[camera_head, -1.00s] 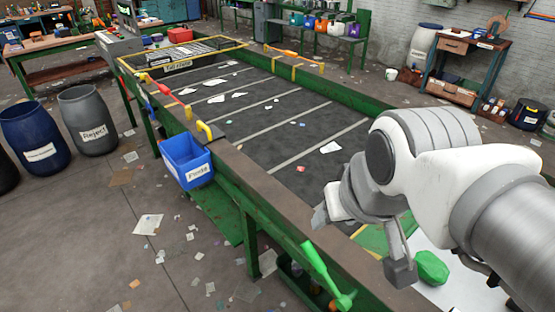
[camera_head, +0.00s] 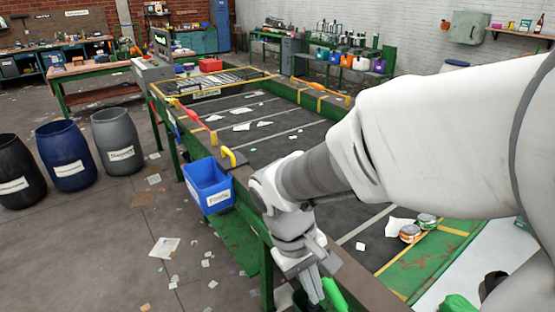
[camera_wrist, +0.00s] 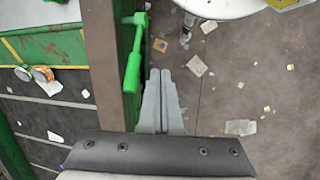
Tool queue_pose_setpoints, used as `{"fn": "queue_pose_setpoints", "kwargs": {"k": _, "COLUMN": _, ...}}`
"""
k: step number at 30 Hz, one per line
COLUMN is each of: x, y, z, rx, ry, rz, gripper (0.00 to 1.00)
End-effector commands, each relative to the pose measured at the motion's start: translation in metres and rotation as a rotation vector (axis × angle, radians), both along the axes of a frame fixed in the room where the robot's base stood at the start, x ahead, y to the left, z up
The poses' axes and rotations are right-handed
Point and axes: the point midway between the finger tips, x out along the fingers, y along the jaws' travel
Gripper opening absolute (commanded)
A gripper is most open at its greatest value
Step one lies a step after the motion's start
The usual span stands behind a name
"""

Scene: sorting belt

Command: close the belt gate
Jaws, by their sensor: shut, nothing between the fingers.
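My gripper (camera_head: 318,292) is shut and empty beside the near side rail of the belt. A green lever handle (camera_head: 333,294) on that rail is right next to my fingers. In the wrist view the green lever (camera_wrist: 133,60) stands just left of my shut fingers (camera_wrist: 164,76), with a small gap between them near the tips. The dark belt (camera_head: 290,142) runs to a yellow-edged frame (camera_head: 207,93) with a label at its far end. I cannot tell from the pictures which part is the gate or how it stands.
A yellow handle (camera_head: 229,156) and a red lever (camera_head: 196,118) sit farther along the same rail. A blue labelled bin (camera_head: 208,186) hangs on its outer side. Barrels (camera_head: 117,142) stand at left. Cans (camera_head: 410,233) lie near the belt's near end. Open floor lies left of the belt.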

Motion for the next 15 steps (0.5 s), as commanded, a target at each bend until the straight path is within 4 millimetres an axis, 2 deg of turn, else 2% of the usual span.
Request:
{"fn": "queue_pose_setpoints", "kwargs": {"k": 3, "x": 0.002, "y": 0.008, "z": -0.022, "rx": -0.094, "ry": 0.058, "rz": 0.063, "gripper": 0.0}}
{"fn": "queue_pose_setpoints", "kwargs": {"k": 15, "x": 0.011, "y": 0.026, "z": -0.075, "rx": -0.455, "ry": 0.159, "rz": 0.271, "gripper": 0.0}}
